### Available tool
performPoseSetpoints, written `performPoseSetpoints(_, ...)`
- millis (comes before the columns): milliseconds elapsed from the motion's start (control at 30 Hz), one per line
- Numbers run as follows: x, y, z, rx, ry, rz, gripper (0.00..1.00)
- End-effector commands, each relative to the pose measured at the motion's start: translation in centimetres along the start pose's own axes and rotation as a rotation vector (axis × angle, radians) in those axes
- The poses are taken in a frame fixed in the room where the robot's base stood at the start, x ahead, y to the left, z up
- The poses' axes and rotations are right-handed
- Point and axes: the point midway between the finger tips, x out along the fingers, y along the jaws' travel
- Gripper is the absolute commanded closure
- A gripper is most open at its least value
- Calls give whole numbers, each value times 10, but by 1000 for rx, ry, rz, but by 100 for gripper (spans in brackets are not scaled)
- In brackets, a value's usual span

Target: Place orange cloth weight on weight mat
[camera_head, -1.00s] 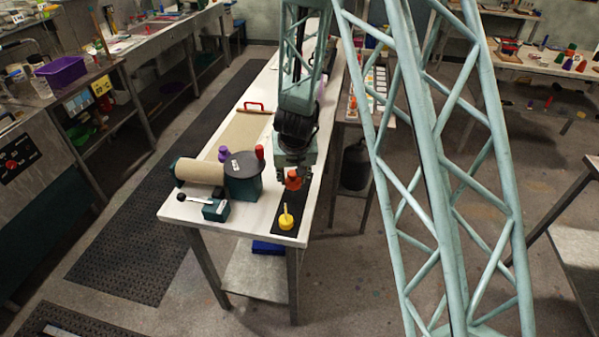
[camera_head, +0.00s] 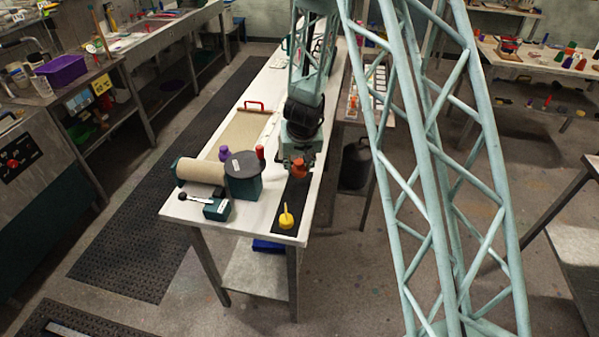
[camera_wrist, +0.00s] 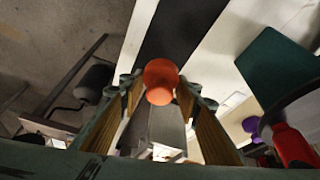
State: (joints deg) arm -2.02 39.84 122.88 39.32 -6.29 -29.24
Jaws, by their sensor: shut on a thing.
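The orange cloth weight (camera_head: 299,169) is held in my gripper (camera_head: 298,177) above the right side of the white table. In the wrist view the orange weight (camera_wrist: 160,80) sits between the two fingertips of my gripper (camera_wrist: 160,92). The black weight mat (camera_head: 291,205) is a dark strip along the table's right edge; it also shows in the wrist view (camera_wrist: 178,30). A yellow weight (camera_head: 286,219) stands on the mat's near end. The orange weight is over or close to the mat; I cannot tell its exact height.
Left of the mat stand a teal block with a round dark top (camera_head: 243,165), a red weight (camera_head: 260,152), a purple weight (camera_head: 224,153) and a beige roll (camera_head: 200,171). A small teal box (camera_head: 216,209) lies near the front edge. The mat between the orange and yellow weights is clear.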

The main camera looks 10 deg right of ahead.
Motion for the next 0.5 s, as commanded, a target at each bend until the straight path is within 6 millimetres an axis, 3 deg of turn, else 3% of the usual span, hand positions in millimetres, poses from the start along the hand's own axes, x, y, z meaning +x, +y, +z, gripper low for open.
performPoseSetpoints(100,2,4,-8,2,2,1,87)
performPoseSetpoints(500,29,3,5,1,0,0,87)
